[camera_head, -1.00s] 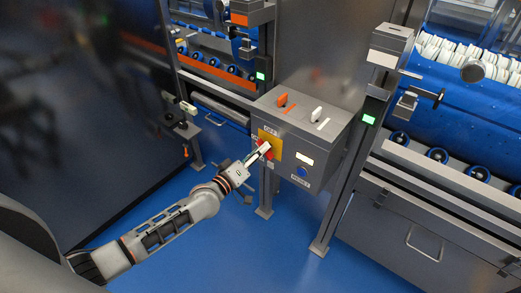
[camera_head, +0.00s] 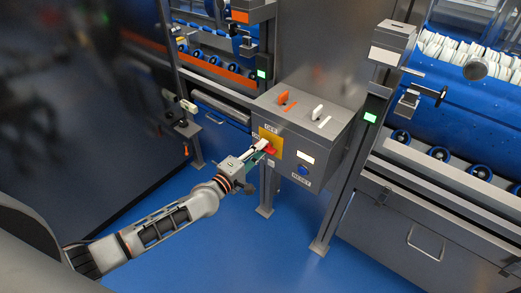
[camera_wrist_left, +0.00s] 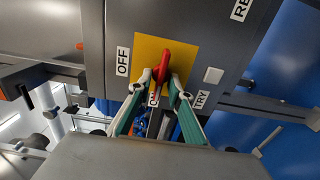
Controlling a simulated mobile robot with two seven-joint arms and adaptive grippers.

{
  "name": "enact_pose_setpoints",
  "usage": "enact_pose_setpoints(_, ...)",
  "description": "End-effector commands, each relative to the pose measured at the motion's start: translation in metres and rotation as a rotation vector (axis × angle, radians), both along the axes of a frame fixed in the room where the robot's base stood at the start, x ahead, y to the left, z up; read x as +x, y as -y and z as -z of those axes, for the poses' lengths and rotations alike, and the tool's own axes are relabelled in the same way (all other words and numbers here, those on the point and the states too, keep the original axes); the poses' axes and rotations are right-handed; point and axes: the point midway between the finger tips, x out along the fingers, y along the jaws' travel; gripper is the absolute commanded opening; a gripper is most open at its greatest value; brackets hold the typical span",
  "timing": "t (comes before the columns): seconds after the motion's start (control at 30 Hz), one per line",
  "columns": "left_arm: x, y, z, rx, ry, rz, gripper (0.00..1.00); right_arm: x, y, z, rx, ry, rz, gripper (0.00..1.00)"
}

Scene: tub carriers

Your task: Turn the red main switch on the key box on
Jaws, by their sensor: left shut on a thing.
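The key box (camera_head: 318,150) is a grey cabinet on legs, with a yellow plate (camera_head: 262,134) on its front. The red main switch (camera_head: 269,150) sits on this plate and also shows in the left wrist view (camera_wrist_left: 164,62). My left gripper (camera_head: 265,147) reaches it from the left. In the left wrist view its green-sided fingers (camera_wrist_left: 161,80) are shut on the red handle, one on each side. The handle's outer end points roughly towards the ON label (camera_wrist_left: 153,99), partly framed by the fingers. The OFF label (camera_wrist_left: 123,61) is on the left there, and TRY (camera_wrist_left: 201,99) at the right. My right gripper is out of view.
A blue button (camera_head: 303,170) and a lit white panel (camera_head: 305,157) are on the box front, right of the switch. Orange (camera_head: 283,98) and white (camera_head: 317,112) handles stand on its top. Machines with blue rollers flank the box. The blue floor at the front is free.

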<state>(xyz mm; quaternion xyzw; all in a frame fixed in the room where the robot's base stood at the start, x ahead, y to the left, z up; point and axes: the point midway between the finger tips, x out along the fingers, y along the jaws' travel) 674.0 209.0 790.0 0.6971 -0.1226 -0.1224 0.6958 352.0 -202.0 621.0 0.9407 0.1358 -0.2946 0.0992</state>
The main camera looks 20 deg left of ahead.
Motion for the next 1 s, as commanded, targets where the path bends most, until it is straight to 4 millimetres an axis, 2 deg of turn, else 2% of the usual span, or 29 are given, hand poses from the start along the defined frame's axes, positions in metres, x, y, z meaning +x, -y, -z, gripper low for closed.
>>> enact_pose_setpoints(0.5, 0.0, -0.0003, 0.0003, -0.017, -0.006, 0.0, 0.0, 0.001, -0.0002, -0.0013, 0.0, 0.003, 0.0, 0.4)
enact_pose_setpoints(0.53, 0.0, -0.0003, 0.0003, -0.017, -0.006, 0.0, 0.24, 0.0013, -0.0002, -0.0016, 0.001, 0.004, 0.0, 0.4)
enact_pose_setpoints(0.57, 0.0, -0.0003, 0.0003, -0.017, -0.006, 0.0, 0.32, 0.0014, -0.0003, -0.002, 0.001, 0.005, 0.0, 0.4)
enact_pose_setpoints(0.6, 0.0, -0.0003, 0.0003, -0.017, -0.006, 0.0, 0.35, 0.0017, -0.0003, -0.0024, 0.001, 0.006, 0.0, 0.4)
enact_pose_setpoints(1.0, -0.0045, -0.0019, 0.0005, -0.017, -0.006, 0.0, 0.35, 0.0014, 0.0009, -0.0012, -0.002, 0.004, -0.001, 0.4)
